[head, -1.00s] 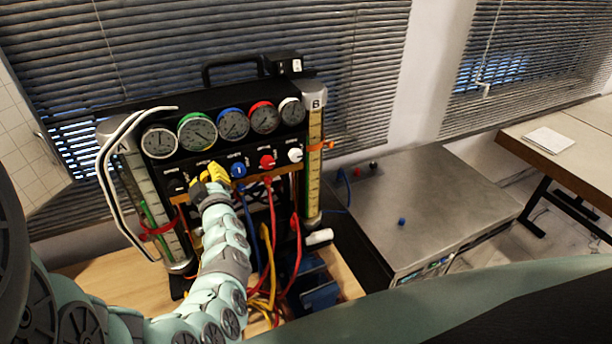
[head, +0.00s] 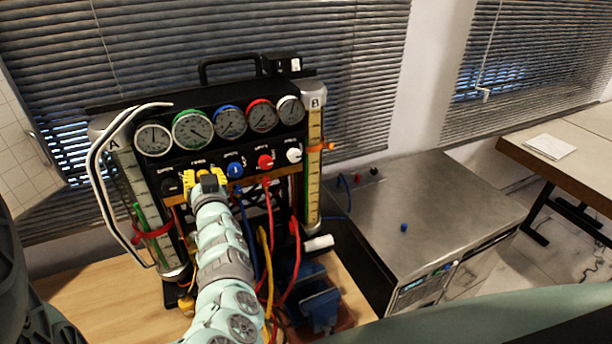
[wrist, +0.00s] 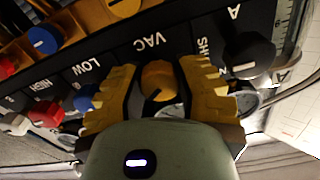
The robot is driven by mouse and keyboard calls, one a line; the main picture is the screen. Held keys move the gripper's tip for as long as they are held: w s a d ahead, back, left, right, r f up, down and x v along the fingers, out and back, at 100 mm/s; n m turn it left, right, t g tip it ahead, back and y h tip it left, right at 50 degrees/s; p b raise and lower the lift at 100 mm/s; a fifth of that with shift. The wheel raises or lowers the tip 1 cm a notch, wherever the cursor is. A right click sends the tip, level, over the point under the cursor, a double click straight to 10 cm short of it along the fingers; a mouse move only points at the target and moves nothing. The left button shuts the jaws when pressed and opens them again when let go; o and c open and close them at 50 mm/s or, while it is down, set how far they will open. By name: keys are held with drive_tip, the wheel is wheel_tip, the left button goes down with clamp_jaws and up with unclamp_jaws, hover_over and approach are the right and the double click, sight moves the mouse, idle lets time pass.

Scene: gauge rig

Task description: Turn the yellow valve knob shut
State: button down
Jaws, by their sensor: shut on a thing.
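The yellow valve knob (wrist: 159,82) sits on the black panel beside the label VAC in the wrist view. A dark pointer mark shows on its face. My gripper (wrist: 158,90) has its yellow ribbed fingers on either side of the knob and is shut on it. In the head view my gripper (head: 206,180) is at the panel's knob row, below the green-rimmed gauge (head: 192,130), and it hides the knob.
A black knob (wrist: 249,55) is beside one finger, and a blue knob (wrist: 84,102) is beyond the other. Red (head: 265,161) and white (head: 293,155) knobs continue the row. Coloured hoses (head: 268,255) hang below the panel. A metal-topped cabinet (head: 440,200) stands at right.

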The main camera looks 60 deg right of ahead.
drive_tip(key=m+b, duration=0.1)
drive_tip(key=m, duration=0.2)
drive_tip(key=shift+m+b, duration=0.95)
drive_tip(key=shift+m, duration=0.85)
drive_tip(key=c, duration=0.6)
unclamp_jaws()
drive_tip(key=shift+d, duration=0.1)
drive_tip(key=shift+s, duration=0.15)
drive_tip(key=v, duration=1.2)
